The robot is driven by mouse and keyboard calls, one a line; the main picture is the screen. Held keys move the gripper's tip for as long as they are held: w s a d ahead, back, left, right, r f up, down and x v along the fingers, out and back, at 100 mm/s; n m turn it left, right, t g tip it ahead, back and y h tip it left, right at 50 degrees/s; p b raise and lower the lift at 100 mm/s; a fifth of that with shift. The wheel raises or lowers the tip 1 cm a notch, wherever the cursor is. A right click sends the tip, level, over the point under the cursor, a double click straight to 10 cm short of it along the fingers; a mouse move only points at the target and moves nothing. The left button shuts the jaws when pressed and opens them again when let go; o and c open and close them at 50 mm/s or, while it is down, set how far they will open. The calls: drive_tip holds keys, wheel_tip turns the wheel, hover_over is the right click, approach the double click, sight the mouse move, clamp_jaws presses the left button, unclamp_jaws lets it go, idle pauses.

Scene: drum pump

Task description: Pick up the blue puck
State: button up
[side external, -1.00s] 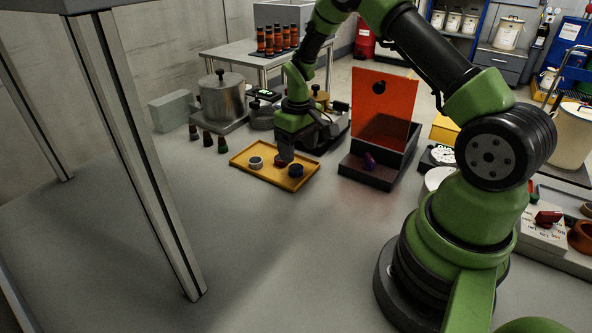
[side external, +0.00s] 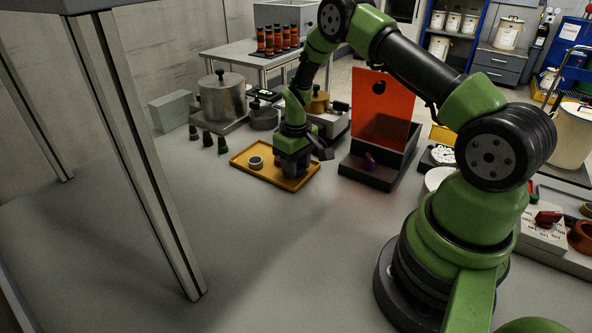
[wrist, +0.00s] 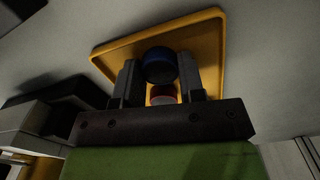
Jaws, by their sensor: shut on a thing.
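The blue puck (wrist: 161,65) sits between the two fingers of my gripper (wrist: 158,72) in the wrist view, and the fingers are shut on it. A red puck (wrist: 163,93) shows just beside it, partly hidden by the gripper body. In the side view my gripper (side external: 293,172) is low over the right part of the yellow tray (side external: 240,158) and hides the blue and red pucks there. A pale grey ring-like puck (side external: 256,162) stands on the tray to the left of my gripper.
A dark open box with an orange upright panel (side external: 372,100) stands right of the tray, a purple item (side external: 370,160) at its front. Small dark cones (side external: 208,140), a metal pot (side external: 222,97) and other equipment stand behind. The table in front is clear.

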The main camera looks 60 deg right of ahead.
wheel_tip(320, 180, up, 22)
drive_tip(key=s+d, duration=0.7)
drive_tip(key=d, duration=0.4)
drive_tip(key=s+d, duration=0.8)
drive_tip(key=d, duration=0.2)
drive_tip(key=f, duration=1.6)
drive_tip(key=shift+w+f, duration=0.1)
drive_tip(key=shift+w, duration=0.15)
drive_tip(key=shift+f, duration=2.55)
